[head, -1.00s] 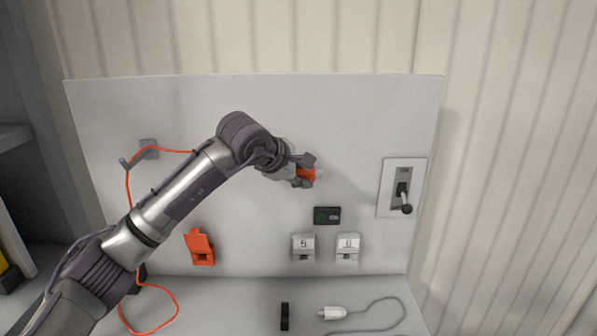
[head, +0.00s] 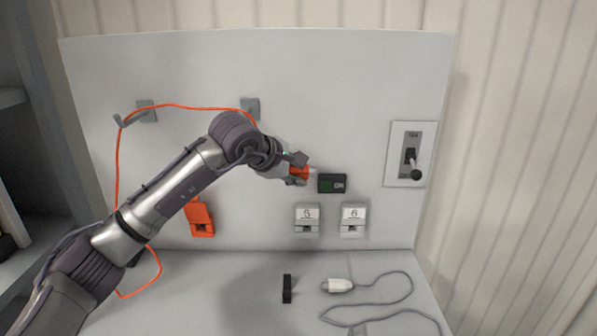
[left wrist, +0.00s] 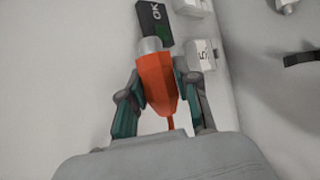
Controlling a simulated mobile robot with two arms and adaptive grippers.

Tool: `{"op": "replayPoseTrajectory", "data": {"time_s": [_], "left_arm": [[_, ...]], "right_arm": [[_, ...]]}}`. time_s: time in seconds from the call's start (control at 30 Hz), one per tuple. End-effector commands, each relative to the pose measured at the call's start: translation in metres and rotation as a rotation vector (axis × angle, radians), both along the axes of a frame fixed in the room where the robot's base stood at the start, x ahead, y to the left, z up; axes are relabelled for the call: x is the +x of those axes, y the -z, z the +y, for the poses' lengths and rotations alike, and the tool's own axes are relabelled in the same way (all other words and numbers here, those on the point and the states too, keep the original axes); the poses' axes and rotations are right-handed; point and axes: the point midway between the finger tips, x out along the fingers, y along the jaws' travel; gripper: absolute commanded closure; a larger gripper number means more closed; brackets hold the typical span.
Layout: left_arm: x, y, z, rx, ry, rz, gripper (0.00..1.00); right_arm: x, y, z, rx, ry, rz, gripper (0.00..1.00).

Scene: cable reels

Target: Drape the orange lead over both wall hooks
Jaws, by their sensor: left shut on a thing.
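My left gripper (head: 299,170) is shut on the orange plug (left wrist: 157,90) at the lead's end, just left of the small black display. In the left wrist view the plug's grey tip points toward the display. My right gripper is not in view.
The black display (head: 332,184) is on the board (head: 350,80) above white sockets 5 (head: 307,218) and 6 (head: 353,219). An orange flap holder (head: 200,218) is at left, a lever switch (head: 411,160) at right. A black piece (head: 287,288) and a white plug (head: 338,285) with grey lead lie below.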

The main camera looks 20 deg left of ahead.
Motion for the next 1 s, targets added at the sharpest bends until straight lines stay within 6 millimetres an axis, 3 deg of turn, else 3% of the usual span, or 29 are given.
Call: {"op": "replayPoseTrajectory", "data": {"time_s": [0.27,0.3,0.47,0.67,0.87,1.0], "left_arm": [[-0.0001,0.0007,0.0002,0.0,0.0,0.0,1.0],[-0.0001,0.0007,0.0002,0.0,0.0,0.0,0.65],[-0.0001,0.0006,0.0001,0.0,0.0,0.0,0.39],[-0.0001,0.0005,0.0001,0.0,0.0,0.0,0.39],[-0.0001,0.0006,0.0001,0.0,0.0,0.0,0.1],[-0.0001,0.0006,0.0001,0.0,0.0,0.0,0.1]], "right_arm": [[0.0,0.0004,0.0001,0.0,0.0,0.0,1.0],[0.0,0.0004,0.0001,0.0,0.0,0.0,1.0],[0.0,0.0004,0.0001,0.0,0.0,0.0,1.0],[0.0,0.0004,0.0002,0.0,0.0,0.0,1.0],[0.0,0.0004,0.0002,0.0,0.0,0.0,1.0],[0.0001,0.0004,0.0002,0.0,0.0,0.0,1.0]]}}
